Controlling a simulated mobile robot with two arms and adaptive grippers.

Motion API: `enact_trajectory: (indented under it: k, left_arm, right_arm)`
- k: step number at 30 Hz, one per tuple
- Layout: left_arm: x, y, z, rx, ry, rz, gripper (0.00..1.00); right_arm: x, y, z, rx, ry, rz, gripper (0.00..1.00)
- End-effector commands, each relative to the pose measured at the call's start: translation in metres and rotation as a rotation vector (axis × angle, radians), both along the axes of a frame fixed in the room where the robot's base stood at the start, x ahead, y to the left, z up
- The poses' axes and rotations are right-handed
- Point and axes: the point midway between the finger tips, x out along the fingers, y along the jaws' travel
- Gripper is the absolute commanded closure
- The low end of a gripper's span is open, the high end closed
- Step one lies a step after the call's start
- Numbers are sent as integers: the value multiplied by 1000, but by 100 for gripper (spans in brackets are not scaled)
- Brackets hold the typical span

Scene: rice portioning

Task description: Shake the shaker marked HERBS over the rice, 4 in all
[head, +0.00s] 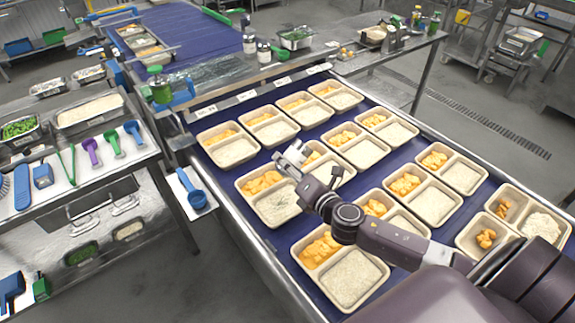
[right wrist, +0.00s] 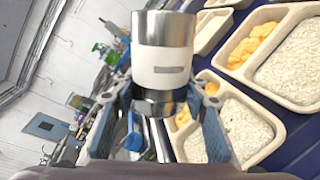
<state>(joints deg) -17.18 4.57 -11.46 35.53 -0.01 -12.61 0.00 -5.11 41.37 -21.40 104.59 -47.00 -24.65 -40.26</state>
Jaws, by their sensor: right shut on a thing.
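My right gripper (head: 308,165) is above the trays, over the near left part of the belt. In the right wrist view the right gripper (right wrist: 158,92) is shut on a silver metal shaker (right wrist: 163,60) with a pale label band; its lettering is too small to read. In the head view the shaker (head: 293,154) is small and partly hidden by the gripper. Just below and left is a tray (head: 240,188) with orange pieces and rice (head: 278,207); the rice shows some dark flecks. My left gripper is not in view.
Several two-part trays with rice and orange pieces stand close together on the blue belt (head: 225,178). Two similar containers (head: 264,52) stand on the shelf behind. A side table (head: 75,195) at left holds scoops and tongs; a blue scoop (head: 197,198) lies by the belt.

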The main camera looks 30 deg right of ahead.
Motion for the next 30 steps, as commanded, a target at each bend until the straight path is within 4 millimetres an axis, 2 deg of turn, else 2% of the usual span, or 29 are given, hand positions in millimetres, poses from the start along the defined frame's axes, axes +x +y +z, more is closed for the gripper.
enact_trajectory:
  k: [1,3,7,10,20,30]
  left_arm:
    - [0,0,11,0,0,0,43]
    - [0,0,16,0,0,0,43]
    - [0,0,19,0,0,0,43]
    - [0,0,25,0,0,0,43]
    - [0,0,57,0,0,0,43]
    - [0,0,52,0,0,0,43]
  right_arm:
    - [0,0,11,0,-1,1,86]
    - [0,0,17,1,-1,0,86]
    - [0,0,20,12,1,0,86]
    - [0,-1,23,120,17,-2,86]
    - [0,-1,37,797,113,-1,86]
    - [0,-1,44,1443,205,0,86]
